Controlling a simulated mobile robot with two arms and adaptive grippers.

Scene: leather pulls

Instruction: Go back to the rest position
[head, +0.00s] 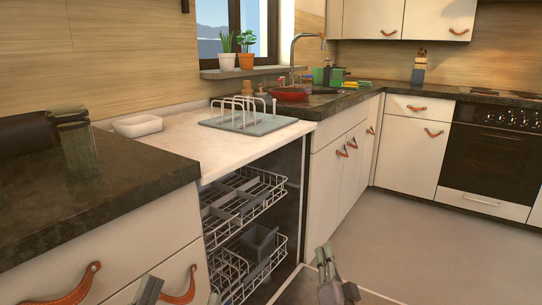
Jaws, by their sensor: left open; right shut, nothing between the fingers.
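My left gripper (181,291) is at the bottom edge of the head view, in front of the pale drawers and the lower dishwasher rack. Its two fingers stand wide apart with nothing between them; most of it is cut off by the frame. My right gripper (327,264) is at the bottom centre, over the lowered dishwasher door (298,288). It is shut and empty. Neither gripper is seen holding anything.
The open dishwasher shows an upper rack (245,198) and a lower rack (245,262) close by my grippers. A dark counter (120,200) with leather-pull drawers (150,245) is at the left. A dish rack (245,118) stands on the white top. Floor (430,235) at right is clear.

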